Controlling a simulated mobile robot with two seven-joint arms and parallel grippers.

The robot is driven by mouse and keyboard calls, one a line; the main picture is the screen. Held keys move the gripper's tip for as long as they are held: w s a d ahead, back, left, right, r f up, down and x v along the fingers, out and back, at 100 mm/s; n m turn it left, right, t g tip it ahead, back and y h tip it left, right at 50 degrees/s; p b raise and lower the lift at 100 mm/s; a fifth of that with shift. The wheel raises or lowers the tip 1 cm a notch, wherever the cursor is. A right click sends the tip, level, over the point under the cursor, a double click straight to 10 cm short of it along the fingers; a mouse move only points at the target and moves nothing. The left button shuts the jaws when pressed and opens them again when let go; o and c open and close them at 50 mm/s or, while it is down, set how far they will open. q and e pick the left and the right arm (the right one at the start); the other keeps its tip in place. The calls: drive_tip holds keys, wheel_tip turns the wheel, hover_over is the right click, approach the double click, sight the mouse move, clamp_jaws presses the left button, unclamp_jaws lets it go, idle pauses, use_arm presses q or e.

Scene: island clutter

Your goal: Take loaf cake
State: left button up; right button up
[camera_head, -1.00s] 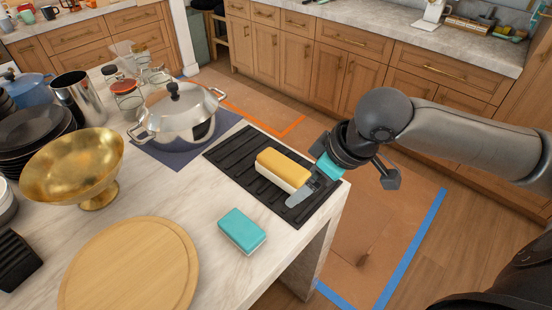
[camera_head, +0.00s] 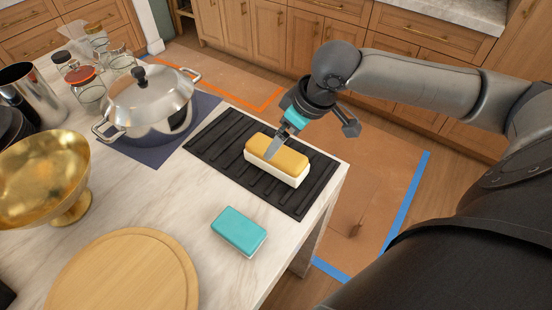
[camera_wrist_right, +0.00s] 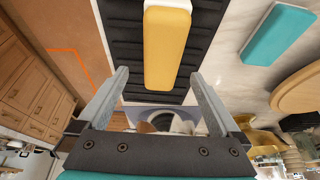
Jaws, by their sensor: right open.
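The loaf cake (camera_head: 278,160) is a yellow-topped block with a white lower part, lying on a black ribbed mat (camera_head: 218,148) on the island. In the right wrist view the loaf cake (camera_wrist_right: 167,45) lies beyond the fingers, its near end roughly between the fingertip lines. My right gripper (camera_head: 271,153) reaches over the loaf from its far side, with one grey finger seen against the yellow top. In the wrist view the right gripper (camera_wrist_right: 157,80) is open, with nothing between its fingers. Contact cannot be told. My left gripper is not in view.
A teal and white block (camera_head: 239,231) lies nearer on the marble top. A round wooden board (camera_head: 125,275), a gold bowl (camera_head: 40,175), a lidded steel pot (camera_head: 150,105) and glass jars (camera_head: 90,95) stand to the left. The island's edge is close right of the mat.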

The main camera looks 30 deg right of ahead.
sight(276, 158)
drive_tip(key=shift+s+b+x, duration=0.1)
drive_tip(key=shift+b+x, duration=0.25)
drive_tip(key=shift+x, duration=1.15)
drive_tip(key=shift+s+b+x, duration=0.15)
drive_tip(key=shift+b+x, duration=0.15)
drive_tip(key=shift+x, duration=1.25)
drive_tip(key=shift+c, duration=0.4)
clamp_jaws()
